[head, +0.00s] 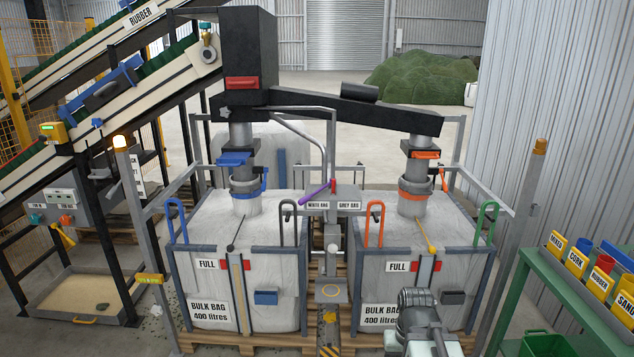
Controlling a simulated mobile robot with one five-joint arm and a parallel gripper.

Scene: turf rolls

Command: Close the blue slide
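The blue slide (234,159) is a flat blue plate on the left filling spout, below the black overhead duct. Its front end sticks out to the front left of the spout. My gripper (418,298) is at the bottom, right of centre, in front of the right bulk bag. It is low and well to the right of the blue slide, touching nothing that I can make out. Its fingers are not clear from behind.
Two white bulk bags, left (205,288) and right (378,285), stand in grey frames with coloured hooks. An orange slide (426,154) is on the right spout. A post with a purple lever (314,194) stands between the bags. A green shelf (570,290) is at right.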

